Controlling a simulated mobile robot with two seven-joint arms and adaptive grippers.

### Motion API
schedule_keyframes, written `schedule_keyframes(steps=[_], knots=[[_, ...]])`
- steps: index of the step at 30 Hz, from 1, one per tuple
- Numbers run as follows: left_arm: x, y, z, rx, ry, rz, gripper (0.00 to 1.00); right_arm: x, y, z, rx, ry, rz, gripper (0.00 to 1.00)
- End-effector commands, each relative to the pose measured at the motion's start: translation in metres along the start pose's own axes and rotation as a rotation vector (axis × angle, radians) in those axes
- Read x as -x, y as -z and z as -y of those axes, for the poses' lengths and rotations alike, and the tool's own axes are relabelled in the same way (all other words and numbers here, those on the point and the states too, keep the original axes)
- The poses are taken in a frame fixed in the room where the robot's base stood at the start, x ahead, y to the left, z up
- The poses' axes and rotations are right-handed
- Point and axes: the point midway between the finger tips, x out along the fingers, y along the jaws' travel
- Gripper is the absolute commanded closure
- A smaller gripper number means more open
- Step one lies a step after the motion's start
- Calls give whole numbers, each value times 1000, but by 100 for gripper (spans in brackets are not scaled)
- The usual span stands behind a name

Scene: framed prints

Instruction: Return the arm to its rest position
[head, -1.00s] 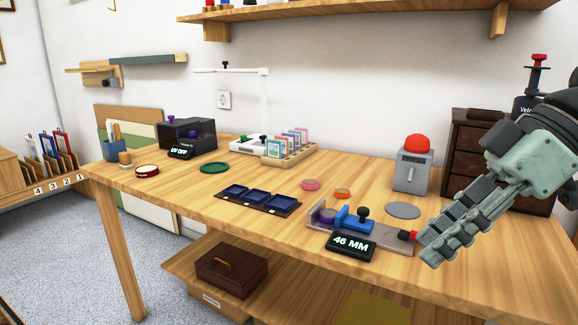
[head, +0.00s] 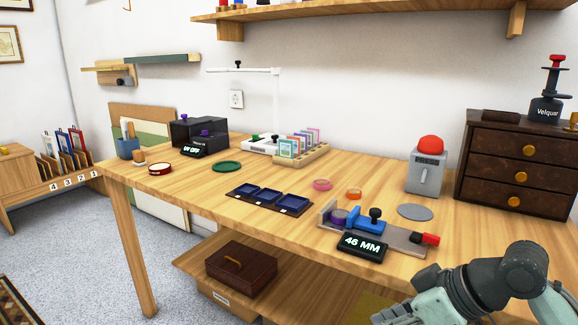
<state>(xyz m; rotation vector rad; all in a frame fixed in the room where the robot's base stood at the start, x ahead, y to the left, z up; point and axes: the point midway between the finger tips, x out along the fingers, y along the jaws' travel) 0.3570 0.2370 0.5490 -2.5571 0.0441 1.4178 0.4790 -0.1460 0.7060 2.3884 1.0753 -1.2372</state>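My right arm is at the lower right of the head view, bent, with its dark wrist joint in front of the table's front edge. My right gripper (head: 392,314) is only partly in view at the bottom edge. Its fingertips are cut off, so its opening cannot be told. It is apart from the measuring device (head: 400,237), which has a blue slide, a red end and a display reading 46 MM. My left gripper is not in view.
The wooden table (head: 310,235) holds a tray with blue compartments (head: 232,193), a grey box with a red dome (head: 426,175), a drawer cabinet (head: 515,165) and a black UV box (head: 198,133). A brown case (head: 241,268) sits on the lower shelf. Bare tabletop lies right of the measuring device.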

Motion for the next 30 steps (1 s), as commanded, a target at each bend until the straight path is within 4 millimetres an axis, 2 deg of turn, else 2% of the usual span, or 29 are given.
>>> schedule_keyframes(steps=[1, 3, 6, 9, 15, 21, 30], knots=[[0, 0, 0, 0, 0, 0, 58, -15, -34, -8, -43, -73, 35, 69], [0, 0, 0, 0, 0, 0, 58, -26, -72, -23, -80, -190, 71, 69], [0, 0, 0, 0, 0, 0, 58, -28, -119, -37, -101, -335, 119, 69], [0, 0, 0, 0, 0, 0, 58, -24, -154, -45, -99, -446, 160, 69], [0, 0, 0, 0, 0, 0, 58, -5, -204, -52, -65, -612, 230, 69], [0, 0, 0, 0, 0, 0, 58, 16, -238, -50, -20, -734, 284, 69], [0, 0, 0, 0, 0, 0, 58, -16, -226, -16, -252, -654, 186, 69]])
